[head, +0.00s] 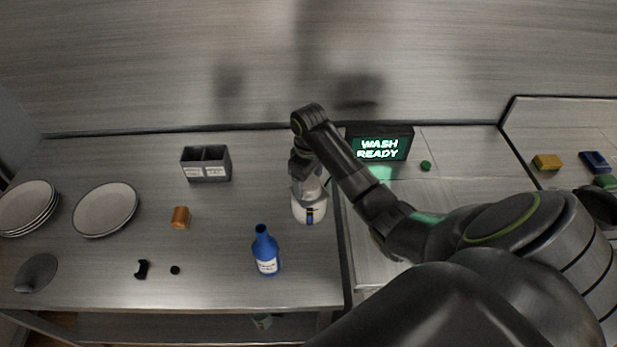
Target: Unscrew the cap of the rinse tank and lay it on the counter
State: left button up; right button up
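The rinse tank (309,211) seems to be the white container with a dark blue mark on its front. It stands upright on the counter (225,285), near the counter's right end. My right gripper (307,182) points down over the top of the tank, at its neck. The gripper hides the top, so I cannot make out the cap or whether the fingers are closed on it. My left gripper is not in view.
A blue bottle (266,252) stands just front-left of the tank. A grey two-part box (206,165), an orange cylinder (181,217), a plate (105,209) and small black pieces (142,269) lie farther left. A "WASH READY" display (380,145) stands behind my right arm. Bare counter lies between.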

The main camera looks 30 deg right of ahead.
jog(key=c, duration=0.8)
jog(key=n, duration=0.4)
jog(key=shift+a+n, duration=0.1)
jog(key=shift+n, duration=0.2)
jog(key=shift+c, duration=0.3)
jog(key=n, duration=0.4)
jog(key=shift+n, duration=0.3)
jog(key=n, duration=0.4)
jog(key=shift+s+n, duration=0.1)
jog(key=shift+n, duration=0.2)
